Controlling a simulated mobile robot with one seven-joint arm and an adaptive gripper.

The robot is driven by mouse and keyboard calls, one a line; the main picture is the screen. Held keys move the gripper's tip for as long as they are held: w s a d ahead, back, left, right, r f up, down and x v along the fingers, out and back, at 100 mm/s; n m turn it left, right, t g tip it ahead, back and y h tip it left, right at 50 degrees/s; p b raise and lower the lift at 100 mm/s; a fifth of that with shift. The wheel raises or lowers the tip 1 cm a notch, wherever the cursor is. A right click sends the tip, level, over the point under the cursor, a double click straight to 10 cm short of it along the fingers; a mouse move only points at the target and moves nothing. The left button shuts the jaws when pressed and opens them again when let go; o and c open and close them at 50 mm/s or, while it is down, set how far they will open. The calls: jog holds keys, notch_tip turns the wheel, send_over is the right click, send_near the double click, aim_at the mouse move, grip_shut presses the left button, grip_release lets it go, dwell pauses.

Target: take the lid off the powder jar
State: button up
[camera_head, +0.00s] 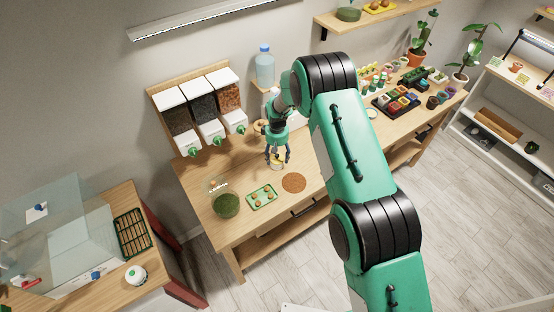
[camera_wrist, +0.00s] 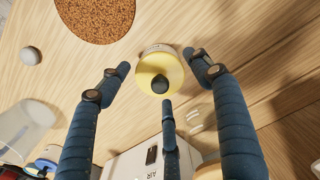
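The powder jar (camera_head: 277,164) stands on the wooden bench in the head view, directly below my gripper (camera_head: 278,156). In the wrist view its round yellow lid (camera_wrist: 150,78) with a dark knob (camera_wrist: 160,84) is seen from above, seated on the jar. My gripper (camera_wrist: 161,82) has three blue fingers spread around the lid, one to the left, one to the right and one below. A gap shows between the fingertips and the lid, so the gripper is open and empty. Most of the jar's body is hidden under the lid.
A round brown mat (camera_head: 293,183) lies just right of the jar. A green tray with several round things (camera_head: 262,196) and a green bowl (camera_head: 226,205) sit nearer the front. Dispensers (camera_head: 207,106) hang on the wall behind. Seed trays (camera_head: 397,101) fill the bench's right part.

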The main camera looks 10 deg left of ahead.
aim_at(277, 155)
jog(key=c, duration=0.5)
jog(key=shift+o, duration=0.2)
jog(key=shift+r, duration=0.2)
jog(key=shift+w+r+b, duration=0.1)
jog(key=shift+r+b, duration=0.35)
jog(key=shift+r, duration=0.85)
jog(key=shift+s+r, duration=0.25)
jog(key=shift+r, duration=0.05)
jog(key=s+d+b, duration=0.1)
jog(key=s+d, duration=0.2)
jog(key=s, duration=0.4)
jog(key=s+d+r+b, duration=0.1)
jog(key=s+d, duration=0.3)
jog(key=s, duration=0.3)
jog(key=shift+r, duration=0.2)
